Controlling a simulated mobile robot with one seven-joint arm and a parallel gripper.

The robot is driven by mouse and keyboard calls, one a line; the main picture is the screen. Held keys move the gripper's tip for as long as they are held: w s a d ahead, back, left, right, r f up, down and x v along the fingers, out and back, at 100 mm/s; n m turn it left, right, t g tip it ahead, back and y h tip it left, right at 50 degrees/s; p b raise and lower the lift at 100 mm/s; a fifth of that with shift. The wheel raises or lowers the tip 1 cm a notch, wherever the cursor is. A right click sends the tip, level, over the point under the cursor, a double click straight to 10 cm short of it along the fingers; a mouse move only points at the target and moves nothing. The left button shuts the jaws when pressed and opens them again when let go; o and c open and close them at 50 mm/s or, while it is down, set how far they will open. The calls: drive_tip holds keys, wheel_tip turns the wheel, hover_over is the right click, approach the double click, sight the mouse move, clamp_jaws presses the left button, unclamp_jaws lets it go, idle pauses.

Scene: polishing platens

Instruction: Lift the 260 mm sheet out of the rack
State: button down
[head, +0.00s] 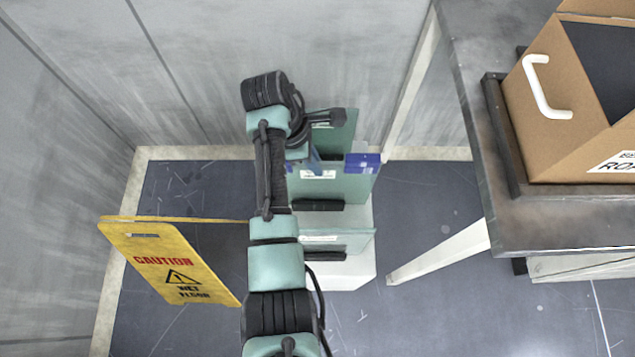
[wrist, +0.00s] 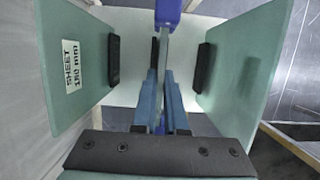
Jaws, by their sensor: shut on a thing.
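The rack (head: 352,275) is a white base with black holders and several upright pale green sheets. My gripper (wrist: 164,100) is shut on the middle sheet (wrist: 163,50), seen edge-on between the blue fingers in the wrist view. In the head view this middle sheet (head: 347,186) stands upright, with a blue piece (head: 362,162) at its top right corner. Its label is too small to read there, so I cannot confirm 260 mm. A back sheet (head: 345,135) and a front sheet (head: 355,240) stand apart from it. My arm hides their left parts.
A yellow caution sign (head: 172,262) stands left of the rack. A metal table (head: 475,215) with a cardboard box (head: 560,120) is at the right. Grey walls close in behind and left. Another sheet (wrist: 75,65), label partly legible, flanks the fingers closely.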

drive_tip(key=shift+w+r+p, duration=0.1)
drive_tip(key=shift+r+p, duration=3.95)
drive_tip(key=shift+p, duration=0.3)
